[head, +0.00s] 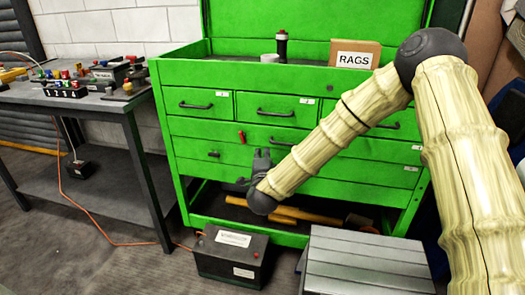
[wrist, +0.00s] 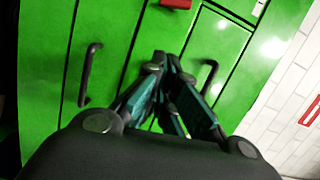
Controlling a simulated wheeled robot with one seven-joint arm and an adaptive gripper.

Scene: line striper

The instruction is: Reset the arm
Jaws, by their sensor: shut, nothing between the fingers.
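My gripper (head: 262,160) is at the end of my bamboo-textured arm, in front of the green tool chest (head: 330,190). In the wrist view my gripper (wrist: 172,62) has its dark fingers with teal pads drawn together at the tips, with nothing between them. It faces the green drawer fronts, near black drawer handles (wrist: 90,74). The arm bends at a dark elbow joint at the upper right of the head view. How far the fingertips are from the drawers is hard to tell.
A black battery (head: 232,255) stands on the floor below my gripper, beside a grey stepped box (head: 365,262). A dark workbench (head: 110,103) with electrical parts is at left. An orange cord (head: 95,222) runs across the floor. A RAGS box (head: 354,55) sits on the chest.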

